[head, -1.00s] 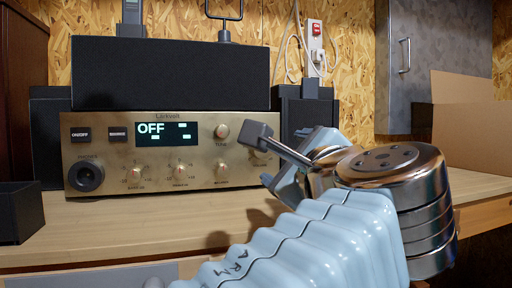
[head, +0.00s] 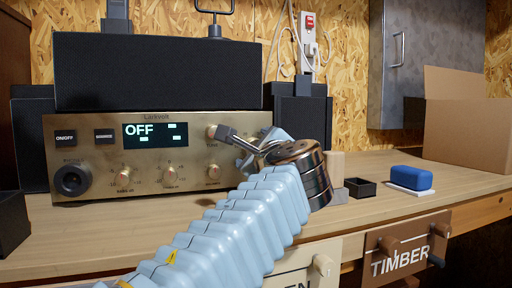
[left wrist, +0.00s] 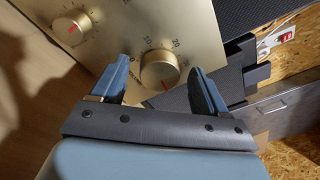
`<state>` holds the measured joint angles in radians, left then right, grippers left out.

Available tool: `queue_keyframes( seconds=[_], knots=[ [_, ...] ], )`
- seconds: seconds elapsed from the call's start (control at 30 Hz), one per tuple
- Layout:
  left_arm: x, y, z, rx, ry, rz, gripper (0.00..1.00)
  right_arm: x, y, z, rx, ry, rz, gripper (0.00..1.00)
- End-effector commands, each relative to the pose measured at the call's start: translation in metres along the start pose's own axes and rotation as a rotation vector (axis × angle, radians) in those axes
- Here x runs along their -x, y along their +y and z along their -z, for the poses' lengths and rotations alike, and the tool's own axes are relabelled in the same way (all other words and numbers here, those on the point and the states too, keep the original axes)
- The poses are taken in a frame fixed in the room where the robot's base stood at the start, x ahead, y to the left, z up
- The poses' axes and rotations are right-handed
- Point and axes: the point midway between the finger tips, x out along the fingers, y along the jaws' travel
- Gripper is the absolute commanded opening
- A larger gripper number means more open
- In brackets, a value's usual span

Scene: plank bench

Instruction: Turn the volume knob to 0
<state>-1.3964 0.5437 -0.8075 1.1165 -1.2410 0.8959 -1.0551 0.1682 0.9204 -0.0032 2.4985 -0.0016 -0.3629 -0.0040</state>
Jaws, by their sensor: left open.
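The brass amplifier (head: 90,155) stands on the bench with its display reading OFF. My left gripper (head: 246,150) is at the right end of its front and hides the large knob there in the head view. In the left wrist view that numbered knob (left wrist: 160,70), which I take as the volume knob, is between the two open blue fingers of my left gripper (left wrist: 161,86). Gaps show on both sides. Its red pointer faces down in that picture; 20 and 30 are readable nearby. My right gripper is not in view.
Smaller knobs, one at the upper right (head: 213,132) and others along the bottom (head: 123,177), sit close by. A black speaker (head: 160,72) rests on top. To the right are a small black tray (head: 360,188), a blue block (head: 411,177) and a cardboard box (head: 465,120).

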Motion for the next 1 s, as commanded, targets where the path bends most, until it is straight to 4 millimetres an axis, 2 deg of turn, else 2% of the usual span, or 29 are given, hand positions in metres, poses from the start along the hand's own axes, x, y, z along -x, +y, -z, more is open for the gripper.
queue_keyframes(
  seconds=[0.23,0.6,1.0],
  knots=[
    [-0.001,0.0,0.0,0.0,0.0,0.001,0.74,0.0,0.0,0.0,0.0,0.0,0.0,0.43],
    [-0.001,0.0,0.0,0.0,0.0,0.001,0.19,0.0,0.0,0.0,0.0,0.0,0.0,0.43],
    [-0.001,0.003,0.002,0.095,-0.006,0.007,0.19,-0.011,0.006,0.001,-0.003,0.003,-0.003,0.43]
  ],
)
